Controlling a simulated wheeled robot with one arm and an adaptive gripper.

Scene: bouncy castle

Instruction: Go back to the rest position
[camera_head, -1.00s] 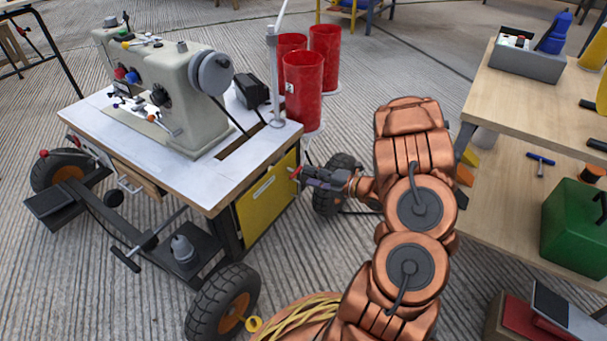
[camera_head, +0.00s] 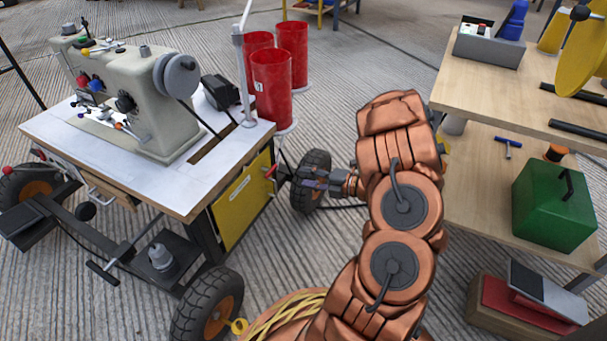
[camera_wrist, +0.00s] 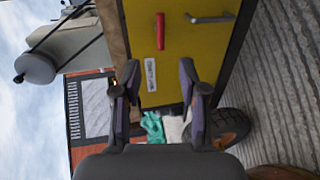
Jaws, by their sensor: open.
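My gripper (camera_head: 297,181) is at the right side of the sewing machine table, at the end of my copper arm. In the wrist view my gripper (camera_wrist: 160,85) shows two dark fingers spread apart with nothing between them. Beyond the fingers is a yellow panel (camera_head: 243,203) under the table, with a red handle (camera_head: 270,171). In the wrist view the yellow panel (camera_wrist: 185,65) also carries the red handle (camera_wrist: 160,31) and a grey handle (camera_wrist: 211,18). The gripper appears apart from the panel.
The sewing machine (camera_head: 142,100) stands on a wheeled table (camera_head: 60,132). Red cylinders (camera_head: 271,88) stand behind it. At right is a wooden shelf unit (camera_head: 480,85) with a green box (camera_head: 555,207). A black wheel (camera_head: 310,180) is close behind the gripper. Ribbed floor (camera_head: 340,110) is open toward the back.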

